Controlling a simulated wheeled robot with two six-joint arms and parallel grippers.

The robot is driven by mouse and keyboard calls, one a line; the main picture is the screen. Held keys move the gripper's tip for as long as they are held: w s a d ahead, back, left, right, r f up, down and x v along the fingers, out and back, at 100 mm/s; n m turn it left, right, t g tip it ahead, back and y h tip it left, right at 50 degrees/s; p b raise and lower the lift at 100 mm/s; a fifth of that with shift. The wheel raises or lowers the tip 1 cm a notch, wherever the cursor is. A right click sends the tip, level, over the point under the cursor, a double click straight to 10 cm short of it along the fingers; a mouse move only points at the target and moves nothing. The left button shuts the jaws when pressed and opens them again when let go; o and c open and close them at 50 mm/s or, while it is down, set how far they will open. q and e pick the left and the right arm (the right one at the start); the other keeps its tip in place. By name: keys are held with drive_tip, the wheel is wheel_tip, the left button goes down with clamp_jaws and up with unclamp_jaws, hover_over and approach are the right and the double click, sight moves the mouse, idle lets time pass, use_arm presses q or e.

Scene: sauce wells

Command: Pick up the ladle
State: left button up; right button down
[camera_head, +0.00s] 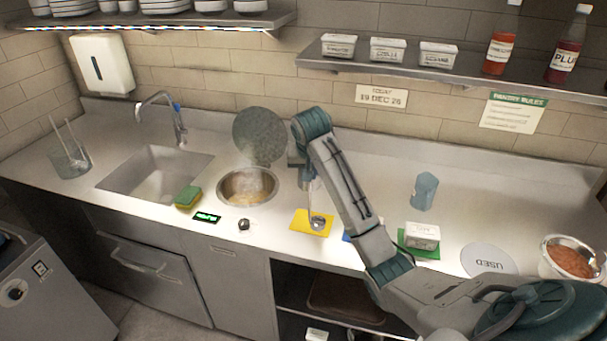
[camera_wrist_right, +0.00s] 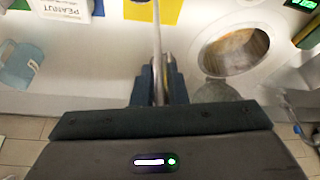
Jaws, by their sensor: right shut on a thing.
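The metal ladle (camera_head: 317,221) hangs below my right gripper (camera_head: 309,178), its bowl down at the yellow mat (camera_head: 299,222). I cannot tell whether the bowl touches the mat. In the right wrist view the ladle's thin handle (camera_wrist_right: 156,38) runs up from between the fingers of my right gripper (camera_wrist_right: 158,84), which is shut on it. The arm hides part of the counter behind it. My left gripper is not in view.
A round steaming well (camera_head: 247,187) with its lid (camera_head: 259,136) raised lies left of the ladle. A labelled white tub (camera_head: 422,235) on a green mat, a blue cup (camera_head: 424,191), a white "USED" disc (camera_head: 487,260) and a bowl of red sauce (camera_head: 570,259) stand to the right.

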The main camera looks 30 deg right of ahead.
drive_tip(key=s+a+p, duration=0.2)
drive_tip(key=s+p, duration=0.3)
drive_tip(key=s, duration=0.5)
drive_tip(key=shift+s+r, duration=0.2)
drive_tip(key=shift+r, duration=0.25)
drive_tip(key=shift+w, duration=0.15)
